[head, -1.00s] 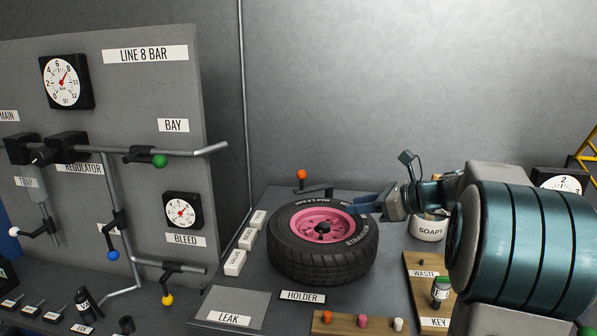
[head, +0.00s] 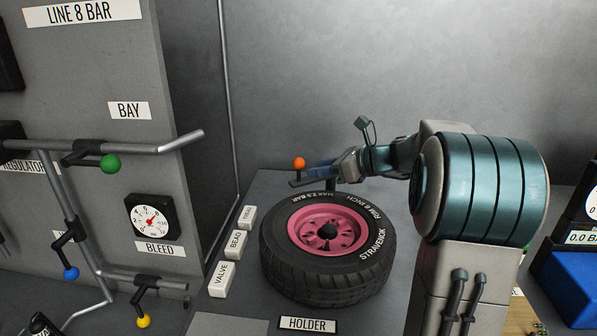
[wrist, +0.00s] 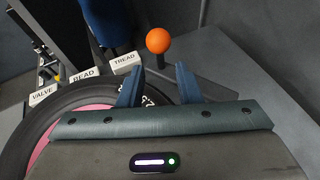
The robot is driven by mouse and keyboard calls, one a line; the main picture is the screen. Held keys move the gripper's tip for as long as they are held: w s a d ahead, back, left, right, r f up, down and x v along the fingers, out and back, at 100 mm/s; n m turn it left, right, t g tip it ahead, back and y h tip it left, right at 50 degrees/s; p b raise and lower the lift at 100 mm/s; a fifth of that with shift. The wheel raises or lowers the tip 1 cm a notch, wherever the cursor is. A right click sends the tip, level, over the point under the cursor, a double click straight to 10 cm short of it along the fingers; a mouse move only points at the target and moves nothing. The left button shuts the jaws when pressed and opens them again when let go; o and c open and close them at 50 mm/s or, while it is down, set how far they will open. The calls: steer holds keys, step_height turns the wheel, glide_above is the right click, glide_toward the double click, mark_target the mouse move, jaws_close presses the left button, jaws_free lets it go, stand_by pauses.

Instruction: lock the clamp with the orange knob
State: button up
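The orange knob (head: 299,163) tops a short dark post on the clamp behind the tyre. In the wrist view the orange knob (wrist: 159,41) stands just beyond my fingertips, roughly between them from side to side. The clamp's dark bar (head: 302,182) runs low beside the post, partly hidden by my fingers in the head view. My gripper (wrist: 158,80) is open, its two blue fingers apart with nothing between them. The tyre (head: 330,285) with a pink rim (head: 328,232) lies flat in front of the clamp, partly below my gripper.
Blocks labelled VALVE (head: 221,279), BEAD (head: 236,243) and TREAD (head: 246,217) stand left of the tyre. The pipe panel with a green knob (head: 111,164) and a BLEED gauge (head: 152,217) is further left. A HOLDER label (head: 307,324) lies in front. The grey wall is close behind.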

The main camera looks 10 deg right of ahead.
mark_target(299, 169)
steer(key=x, duration=0.7)
steer(key=shift+a, duration=0.1)
